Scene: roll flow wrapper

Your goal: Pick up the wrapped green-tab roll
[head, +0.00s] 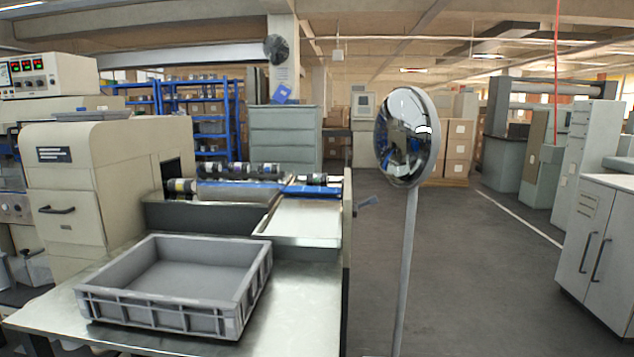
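I cannot make out a wrapped roll with a green tab in the head view. Several small dark rolls lie on the wrapper (93,185), among them one with a yellowish band (181,186) near the housing opening and one (312,179) at the right. They are too small to tell any tab colour or wrapping for sure. A pale, empty outfeed tray (300,222) slopes at the wrapper's front right, below a blue strip (312,191). Neither of my grippers is in view.
An empty grey crate (235,318) stands on the metal table (300,310) in front of the wrapper. A round mirror (408,137) on a thin post stands right of the table. Grey cabinets (605,245) stand at the far right; the floor between is clear.

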